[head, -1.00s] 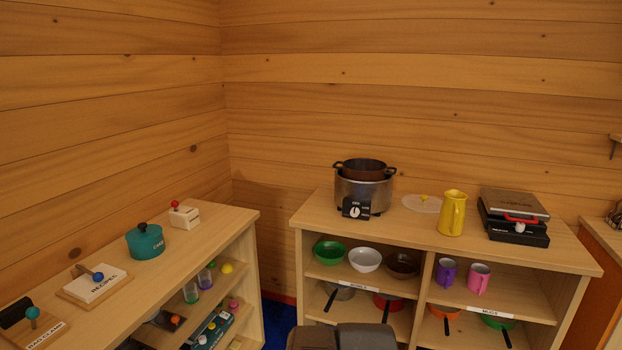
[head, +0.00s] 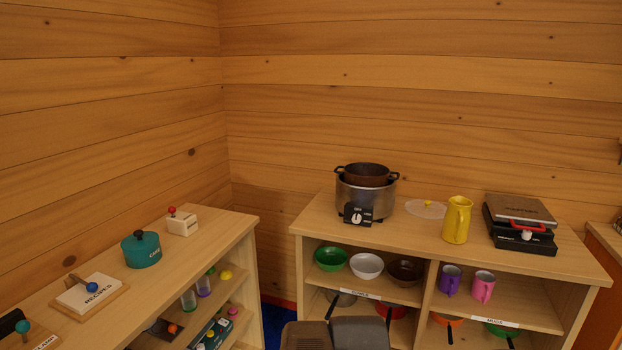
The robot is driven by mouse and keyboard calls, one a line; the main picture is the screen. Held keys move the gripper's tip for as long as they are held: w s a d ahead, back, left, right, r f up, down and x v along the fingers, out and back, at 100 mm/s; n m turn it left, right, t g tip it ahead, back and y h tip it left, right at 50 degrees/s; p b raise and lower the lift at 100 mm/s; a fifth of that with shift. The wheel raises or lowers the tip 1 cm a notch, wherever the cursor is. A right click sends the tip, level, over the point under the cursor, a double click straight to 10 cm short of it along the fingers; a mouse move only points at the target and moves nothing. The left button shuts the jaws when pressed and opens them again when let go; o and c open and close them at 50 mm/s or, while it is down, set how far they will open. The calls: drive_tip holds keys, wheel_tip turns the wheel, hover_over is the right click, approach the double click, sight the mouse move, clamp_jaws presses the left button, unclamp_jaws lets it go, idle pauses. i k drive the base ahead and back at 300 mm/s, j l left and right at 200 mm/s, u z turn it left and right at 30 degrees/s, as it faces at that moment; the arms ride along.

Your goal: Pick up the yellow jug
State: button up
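The yellow jug (head: 457,220) stands upright on top of the right-hand wooden shelf unit (head: 428,238), in the head view. Nothing touches the jug. My gripper cannot be made out. A dark grey part at the bottom centre seems to be my own body.
A steel cooker (head: 365,196) with a brown pot in it stands left of the lid. Bowls, purple and pink mugs and pans fill the shelves below. The left unit (head: 217,232) carries a teal pot (head: 141,250), a white box and a recipe box. A narrow floor gap separates the units.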

sight(457, 216)
drive_tip(key=i+l+z, duration=0.35)
drive_tip(key=i, duration=0.3)
drive_tip(key=i+z, duration=0.4)
drive_tip(key=i, duration=0.3)
